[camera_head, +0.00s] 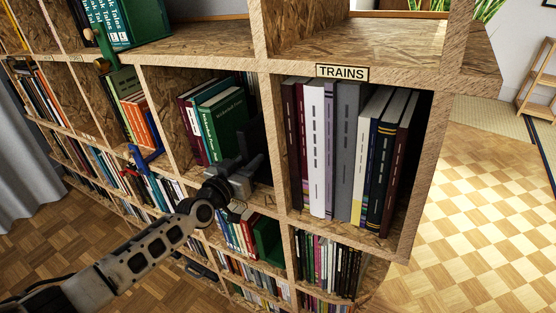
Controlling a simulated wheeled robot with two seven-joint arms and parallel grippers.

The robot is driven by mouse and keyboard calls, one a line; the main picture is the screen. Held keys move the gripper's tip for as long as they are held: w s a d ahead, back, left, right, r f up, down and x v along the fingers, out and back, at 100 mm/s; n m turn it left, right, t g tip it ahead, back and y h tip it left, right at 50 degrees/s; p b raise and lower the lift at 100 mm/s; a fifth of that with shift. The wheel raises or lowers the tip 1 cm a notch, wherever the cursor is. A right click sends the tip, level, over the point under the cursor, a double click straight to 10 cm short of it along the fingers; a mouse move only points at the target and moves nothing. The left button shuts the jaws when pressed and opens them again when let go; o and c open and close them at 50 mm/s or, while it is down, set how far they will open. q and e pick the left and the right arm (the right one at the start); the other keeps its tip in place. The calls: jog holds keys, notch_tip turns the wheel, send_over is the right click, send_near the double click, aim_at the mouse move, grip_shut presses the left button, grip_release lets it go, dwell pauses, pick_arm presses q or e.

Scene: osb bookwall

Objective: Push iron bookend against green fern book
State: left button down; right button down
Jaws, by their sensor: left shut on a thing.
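The green fern book (222,122) stands leaning in the compartment left of the one labelled TRAINS, at the right end of a short row of books. My left gripper (248,158) reaches into this compartment from the front, just right of the green book. It is shut on a dark thing, which looks like the iron bookend (257,138). The bookend is dark against the dark gripper and partly hidden by it, so I cannot tell whether it touches the green book. My right gripper is out of view.
The upright panel (273,140) stands close to the right of my left gripper. Books in the TRAINS compartment (340,72) fill the right side. A green box-like thing (268,242) and several books stand in the compartment below. Open wooden floor (480,210) lies to the right.

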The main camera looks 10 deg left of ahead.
pick_arm(q)
jog(key=shift+w+a+f+b, duration=0.2)
jog(key=shift+a+b, duration=0.3)
jog(key=shift+a, duration=0.1)
jog(key=shift+w+a+b, duration=0.2)
jog(key=shift+a+b, duration=0.4)
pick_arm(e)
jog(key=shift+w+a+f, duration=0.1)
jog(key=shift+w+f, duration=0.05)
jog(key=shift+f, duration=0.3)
pick_arm(q)
jog(key=shift+a, duration=0.2)
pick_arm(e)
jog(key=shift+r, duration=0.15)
pick_arm(q)
jog(key=c, duration=1.3)
grip_release()
jog(key=shift+d, duration=0.1)
